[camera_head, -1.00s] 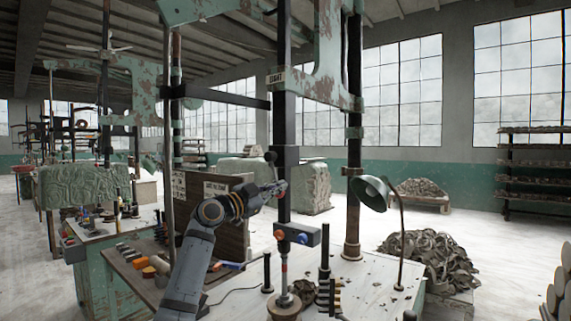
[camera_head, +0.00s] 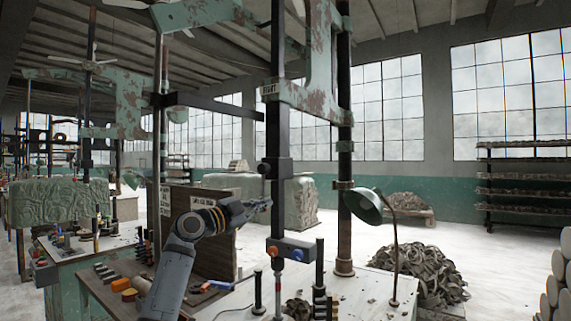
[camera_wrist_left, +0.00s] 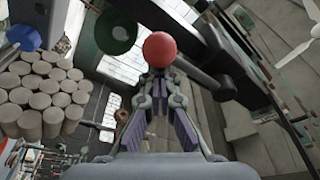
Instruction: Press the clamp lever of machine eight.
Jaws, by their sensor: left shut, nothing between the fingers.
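Machine eight's dark upright post (camera_head: 275,125) carries a sign (camera_head: 270,89) reading EIGHT. A dark collar (camera_head: 280,168) on it has a short stub with a knob at its left. My left gripper (camera_head: 265,202) is shut and empty, just below this collar and close to the post. In the left wrist view, a red ball knob (camera_wrist_left: 160,48) shows just beyond my closed fingertips (camera_wrist_left: 160,72), with a dark cylinder (camera_wrist_left: 208,78) beside it. I cannot tell whether the fingers touch the knob, and the lever's arm is not clear. My right gripper is not seen.
A green lamp (camera_head: 364,206) stands to the right. A notice board (camera_head: 200,225) stands to the left. A pile of clay trimmings (camera_head: 425,275) lies beyond the white table (camera_head: 350,292).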

